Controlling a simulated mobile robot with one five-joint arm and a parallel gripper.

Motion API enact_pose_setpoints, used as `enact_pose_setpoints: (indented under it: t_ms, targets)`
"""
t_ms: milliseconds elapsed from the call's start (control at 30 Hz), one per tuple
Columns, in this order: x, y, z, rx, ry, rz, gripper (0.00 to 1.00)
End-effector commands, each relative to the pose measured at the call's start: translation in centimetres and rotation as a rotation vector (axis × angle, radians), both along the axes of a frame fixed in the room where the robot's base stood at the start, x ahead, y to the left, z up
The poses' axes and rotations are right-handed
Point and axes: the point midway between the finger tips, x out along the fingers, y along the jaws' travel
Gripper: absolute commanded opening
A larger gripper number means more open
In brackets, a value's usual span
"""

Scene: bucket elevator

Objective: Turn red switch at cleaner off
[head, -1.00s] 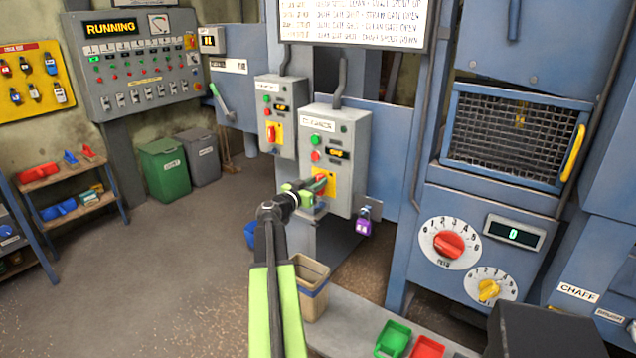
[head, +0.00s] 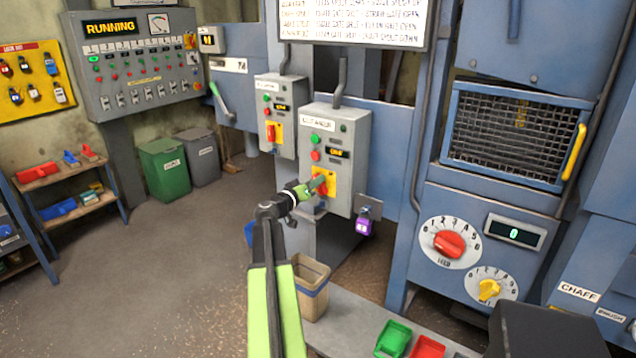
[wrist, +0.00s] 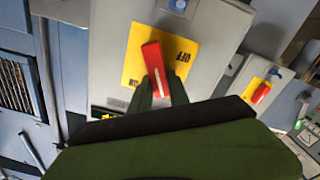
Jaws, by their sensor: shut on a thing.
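The grey box labelled CLEANER (head: 335,125) hangs at the middle of the head view. Its red switch (wrist: 155,68) sits on a yellow plate (wrist: 184,50) with OFF marked on it, upside down in the wrist view. The switch handle is slightly tilted there, its marked end beside the OFF lettering rather than clearly on it. My green gripper (head: 318,185) reaches the plate (head: 331,181) from the front left. In the wrist view, my gripper's fingers (wrist: 160,93) are closed on the near end of the red handle. In the head view the gripper hides most of the switch.
A similar box with another red switch (head: 271,133) hangs to the left. A purple padlock (head: 364,227) hangs at the cleaner box's lower right. A beige bin (head: 312,290) stands below my arm. The floor to the left is open.

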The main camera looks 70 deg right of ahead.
Motion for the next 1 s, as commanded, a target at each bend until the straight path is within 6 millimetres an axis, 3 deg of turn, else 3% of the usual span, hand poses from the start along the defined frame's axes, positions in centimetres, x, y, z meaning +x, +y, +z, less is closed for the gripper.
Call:
enact_pose_setpoints:
  t_ms: [1000]
  targets:
    - [0.8, -0.2, -1.5, 0.230, 0.867, 0.001, 0.00]
